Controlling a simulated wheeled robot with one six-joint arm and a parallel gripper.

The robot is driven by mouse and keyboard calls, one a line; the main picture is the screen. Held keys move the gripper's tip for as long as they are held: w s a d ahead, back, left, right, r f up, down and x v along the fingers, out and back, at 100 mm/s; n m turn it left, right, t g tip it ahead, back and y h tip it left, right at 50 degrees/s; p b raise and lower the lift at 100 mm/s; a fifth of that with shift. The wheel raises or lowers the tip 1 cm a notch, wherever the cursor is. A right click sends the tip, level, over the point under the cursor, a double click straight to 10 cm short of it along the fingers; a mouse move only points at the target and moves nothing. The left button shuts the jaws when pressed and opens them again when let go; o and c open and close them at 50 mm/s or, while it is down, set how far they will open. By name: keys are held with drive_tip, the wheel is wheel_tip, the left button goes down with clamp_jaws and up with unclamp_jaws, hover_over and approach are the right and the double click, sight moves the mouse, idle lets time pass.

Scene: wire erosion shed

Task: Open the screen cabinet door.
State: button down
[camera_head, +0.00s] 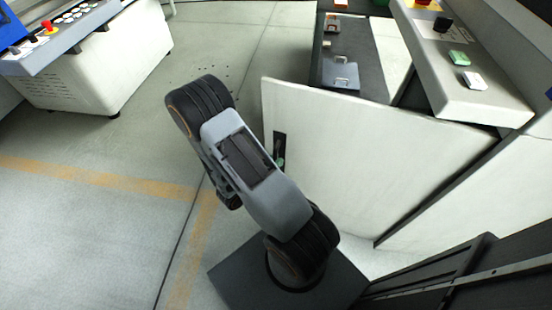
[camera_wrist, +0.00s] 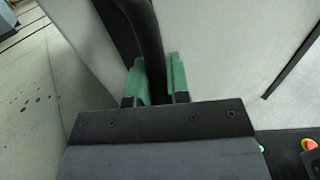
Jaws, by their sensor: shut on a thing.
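The white cabinet door (camera_head: 350,150) is a broad flat panel right of my arm in the head view, and fills much of the wrist view (camera_wrist: 215,50). A dark handle (camera_head: 277,144) is near its left edge. In the wrist view the dark handle bar (camera_wrist: 146,35) runs between the green fingertips of my gripper (camera_wrist: 155,82). My gripper is shut on the handle. In the head view my arm hides most of the gripper; only a bit of green shows beside the handle. I cannot tell how far the door stands open.
A sloped console (camera_head: 470,85) with buttons stands at the upper right. A dark surface with metal handled pieces (camera_head: 341,75) lies behind the door. Another control desk (camera_head: 100,65) is at the upper left. The floor (camera_head: 90,230) with yellow lines is clear on the left.

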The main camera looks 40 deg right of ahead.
drive_tip(key=shift+s+d, duration=0.1)
drive_tip(key=c, duration=1.3)
unclamp_jaws()
drive_tip(key=shift+o, duration=1)
drive_tip(key=a+p, duration=0.1)
drive_tip(key=a, duration=1.3)
drive_tip(key=shift+s, duration=0.25)
drive_tip(key=shift+d, duration=0.1)
